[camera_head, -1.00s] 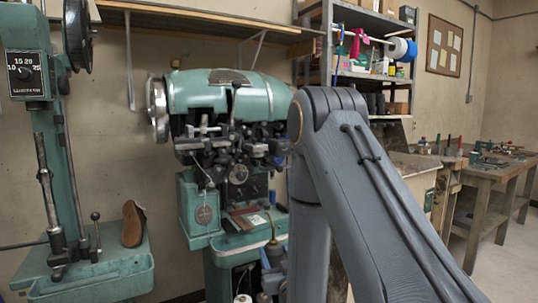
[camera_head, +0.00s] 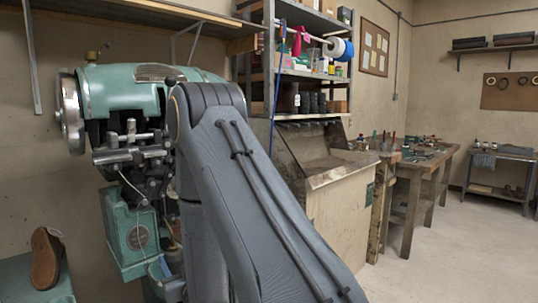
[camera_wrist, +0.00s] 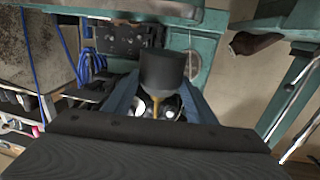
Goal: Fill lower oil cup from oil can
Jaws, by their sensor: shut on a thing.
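My gripper (camera_wrist: 158,100) has blue fingers, shut on a dark cylinder (camera_wrist: 165,68) with a thin brass part, which looks like the oil can. The can and my gripper are hidden behind my arm in the head view. The teal sole stitcher (camera_head: 140,95) stands at the left of the head view, its right side covered by my arm. I cannot make out the lower oil cup in either view. In the wrist view the can is apart from the teal machinery (camera_wrist: 203,48).
A brown shoe (camera_head: 46,258) rests on a teal surface at lower left; a shoe (camera_wrist: 253,42) also shows in the wrist view. A worn bench (camera_head: 335,205) and shelves (camera_head: 310,75) stand right of my arm. The floor (camera_head: 440,265) at right is clear.

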